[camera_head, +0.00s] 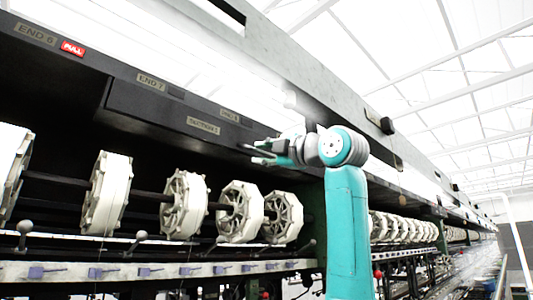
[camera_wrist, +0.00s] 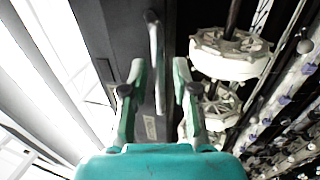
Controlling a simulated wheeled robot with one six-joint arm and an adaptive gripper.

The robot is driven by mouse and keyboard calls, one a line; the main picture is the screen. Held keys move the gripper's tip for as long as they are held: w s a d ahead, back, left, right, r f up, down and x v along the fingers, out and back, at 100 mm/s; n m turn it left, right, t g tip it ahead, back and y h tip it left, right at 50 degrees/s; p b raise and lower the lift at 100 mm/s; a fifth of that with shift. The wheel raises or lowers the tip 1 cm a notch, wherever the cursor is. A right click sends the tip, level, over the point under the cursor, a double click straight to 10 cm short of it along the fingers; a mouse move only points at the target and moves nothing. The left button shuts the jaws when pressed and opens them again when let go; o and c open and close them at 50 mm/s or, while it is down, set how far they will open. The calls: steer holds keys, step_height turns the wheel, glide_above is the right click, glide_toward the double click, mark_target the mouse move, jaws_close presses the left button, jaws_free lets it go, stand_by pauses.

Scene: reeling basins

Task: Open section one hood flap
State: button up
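The section one hood flap (camera_head: 150,108) is the long dark panel above the reels, with a small plate that appears to read SECTION 1 (camera_head: 203,126). It seems to lie in line with the hood. In the wrist view, the dark panel (camera_wrist: 128,40) carries a pale upright handle bar (camera_wrist: 157,60). My gripper (camera_head: 254,154) is at the panel's right end, just below its lower edge. In the wrist view my gripper (camera_wrist: 158,76) is open, with the handle bar between its two fingers in the picture. I see no finger touching the bar; the depth between them is unclear.
White octagonal reels (camera_head: 185,204) hang in a row on a shaft below the hood, close under my gripper. A pale rail (camera_head: 150,271) with blue guides runs below them. A green post (camera_head: 311,215) stands beside my arm. A red PULL sign (camera_head: 73,48) is at upper left.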

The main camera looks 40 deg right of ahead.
jaws_close()
